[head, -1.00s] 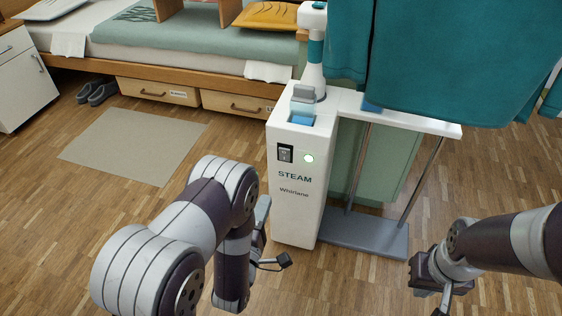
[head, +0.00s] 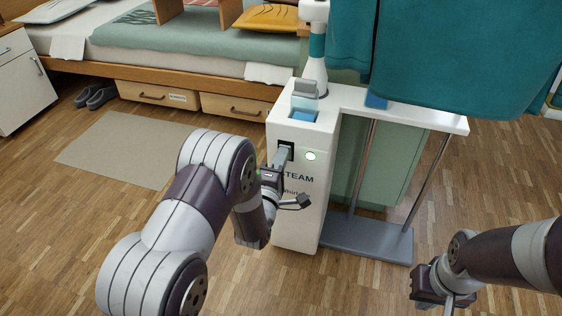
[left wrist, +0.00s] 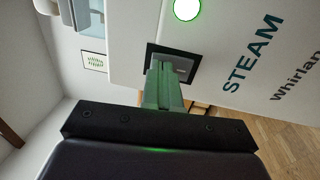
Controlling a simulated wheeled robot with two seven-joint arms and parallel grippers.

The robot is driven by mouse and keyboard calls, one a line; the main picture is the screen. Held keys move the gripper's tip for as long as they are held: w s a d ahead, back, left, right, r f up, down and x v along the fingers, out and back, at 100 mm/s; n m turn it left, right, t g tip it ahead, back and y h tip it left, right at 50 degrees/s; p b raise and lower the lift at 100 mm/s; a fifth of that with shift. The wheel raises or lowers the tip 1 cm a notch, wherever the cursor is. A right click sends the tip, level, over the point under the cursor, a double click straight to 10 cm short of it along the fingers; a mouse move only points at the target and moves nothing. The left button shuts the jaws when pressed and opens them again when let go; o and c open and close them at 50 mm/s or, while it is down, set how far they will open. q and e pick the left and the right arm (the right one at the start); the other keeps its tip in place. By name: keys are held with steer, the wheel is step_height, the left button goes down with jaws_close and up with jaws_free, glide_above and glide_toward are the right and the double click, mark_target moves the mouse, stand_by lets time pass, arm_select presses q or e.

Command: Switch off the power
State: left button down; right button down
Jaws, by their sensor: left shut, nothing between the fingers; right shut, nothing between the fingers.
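The white steam unit marked "STEAM" (head: 300,215) stands upright on the floor, centre of the head view. Its black-framed power switch (head: 291,148) is on the upper front, partly covered by my left gripper. A round indicator light (head: 311,156) beside it glows white with a green rim; it also shows in the left wrist view (left wrist: 187,9). My left gripper (head: 283,157) is shut and empty, its fingertips at the switch. In the left wrist view the fingers (left wrist: 164,76) overlap the switch frame (left wrist: 186,64); contact cannot be told. My right gripper (head: 447,302) is shut and empty, low at the right.
Teal cloth (head: 460,60) hangs over the unit's right side. A grey base plate (head: 370,238) and metal poles stand below it. A bed (head: 200,77) with drawers is behind.

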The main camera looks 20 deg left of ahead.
arm_select(q)
steer(key=shift+w+r, duration=0.15)
steer(key=shift+w, duration=0.05)
stand_by(0.3)
steer(key=shift+s, duration=0.15)
steer(key=s+f+p, duration=0.1)
steer(key=s+p, duration=0.3)
steer(key=s, duration=0.8)
steer(key=shift+s+a+f+p, duration=0.25)
steer(key=shift+f+p, duration=0.1)
steer(key=shift+p, duration=0.05)
